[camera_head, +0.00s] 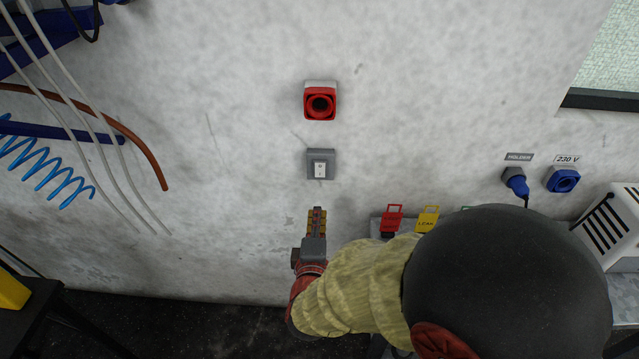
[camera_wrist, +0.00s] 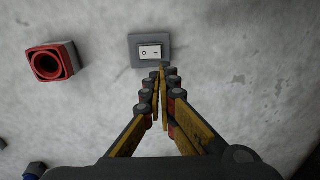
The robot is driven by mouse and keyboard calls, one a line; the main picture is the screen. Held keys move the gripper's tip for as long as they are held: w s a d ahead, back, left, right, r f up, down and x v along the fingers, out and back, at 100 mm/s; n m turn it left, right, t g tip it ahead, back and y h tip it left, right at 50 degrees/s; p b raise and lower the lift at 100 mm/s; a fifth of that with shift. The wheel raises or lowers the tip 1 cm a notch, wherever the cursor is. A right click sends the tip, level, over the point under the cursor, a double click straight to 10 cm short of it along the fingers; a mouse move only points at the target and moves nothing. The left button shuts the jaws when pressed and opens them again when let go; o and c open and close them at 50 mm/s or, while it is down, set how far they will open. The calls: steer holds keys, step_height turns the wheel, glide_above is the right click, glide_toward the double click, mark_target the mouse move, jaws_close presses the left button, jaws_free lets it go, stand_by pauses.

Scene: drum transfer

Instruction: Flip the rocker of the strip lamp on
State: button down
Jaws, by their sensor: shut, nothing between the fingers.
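The rocker switch is a small white rocker (camera_head: 319,169) in a grey square housing (camera_head: 313,157) on the wall. In the wrist view the white rocker (camera_wrist: 150,52) shows a round mark on its left and a line on its right, inside the grey housing (camera_wrist: 135,42). Which side is pressed in I cannot tell. My gripper (camera_head: 317,210) is below the switch in the head view. In the wrist view its fingertips (camera_wrist: 158,76) are shut, empty, and just below the rocker. Whether they touch it I cannot tell. No strip lamp is recognisable.
A red socket (camera_head: 320,103) is on the wall above the switch; it also shows in the wrist view (camera_wrist: 50,63). Red (camera_head: 391,217) and yellow (camera_head: 428,217) tags stand to the right of my gripper. Blue plug (camera_head: 516,182) and socket (camera_head: 563,179) are farther right. Hoses hang at left. Wall around the switch is bare.

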steer(key=b, duration=0.6)
glide_toward(320, 177)
steer(key=shift+w+d+f, duration=0.1)
steer(key=shift+w+f, duration=0.05)
steer(key=shift+w, duration=1)
steer(key=shift+w+f, duration=0.2)
steer(key=shift+w, duration=0.9)
steer(key=shift+w+d+f, duration=0.1)
steer(key=shift+w+f, duration=0.05)
steer(key=shift+w, duration=1)
steer(key=shift+w+p, duration=0.15)
steer(key=shift+p, duration=0.45)
steer(key=shift+w+f+p, duration=0.1)
steer(key=shift+w+p, duration=0.15)
steer(key=shift+p, duration=0.3)
steer(key=shift+f, duration=0.1)
